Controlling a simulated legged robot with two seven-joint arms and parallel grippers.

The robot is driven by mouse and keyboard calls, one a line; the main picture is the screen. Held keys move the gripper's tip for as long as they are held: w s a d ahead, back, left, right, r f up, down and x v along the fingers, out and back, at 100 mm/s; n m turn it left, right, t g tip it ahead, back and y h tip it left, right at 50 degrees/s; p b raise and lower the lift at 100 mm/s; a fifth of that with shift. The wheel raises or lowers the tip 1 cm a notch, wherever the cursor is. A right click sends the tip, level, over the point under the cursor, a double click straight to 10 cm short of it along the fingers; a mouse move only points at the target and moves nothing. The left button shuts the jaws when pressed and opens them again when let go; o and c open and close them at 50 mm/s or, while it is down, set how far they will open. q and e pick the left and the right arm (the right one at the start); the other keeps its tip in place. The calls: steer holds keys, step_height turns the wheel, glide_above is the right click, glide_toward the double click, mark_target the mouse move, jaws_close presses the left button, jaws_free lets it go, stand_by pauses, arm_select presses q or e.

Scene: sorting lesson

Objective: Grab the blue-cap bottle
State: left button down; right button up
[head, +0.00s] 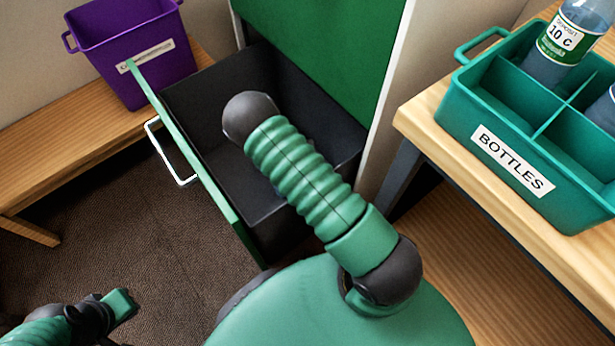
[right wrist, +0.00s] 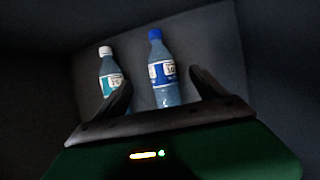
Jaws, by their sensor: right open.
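In the right wrist view, a clear bottle with a blue cap (right wrist: 160,72) is inside the dark drawer, its label white and blue. My right gripper (right wrist: 163,92) is open, and the bottle shows between its two fingers. I cannot tell how far the bottle is from them. In the head view my right arm reaches down into the open drawer (head: 195,93), hiding its hand and the bottles. My left gripper (head: 118,306) is low at the left over the carpet; its jaws are not clear.
A teal crate labelled BOTTLES (head: 465,115) holds bottles on a table at right. A purple bin (head: 125,35) sits on a wooden bench (head: 75,135) at left.

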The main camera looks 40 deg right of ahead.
steer(key=b+x, duration=0.3)
steer(key=x, duration=0.4)
steer(key=shift+f, duration=0.25)
steer(key=b+x, duration=0.4)
steer(key=shift+a+f+b, duration=0.2)
steer(key=shift+f+b, duration=0.15)
steer(key=shift+f, duration=0.1)
steer(key=shift+w+d+f, duration=0.1)
steer(key=shift+d+f, duration=0.1)
steer(key=shift+f, duration=0.1)
steer(key=shift+r, duration=0.2)
arm_select(q)
steer(key=s+x, duration=0.2)
steer(key=x, duration=0.6)
steer(key=shift+f, duration=0.55)
arm_select(e)
steer(key=c, duration=1.4)
arm_select(q)
steer(key=shift+w, duration=0.1)
arm_select(e)
steer(key=shift+r, duration=0.1)
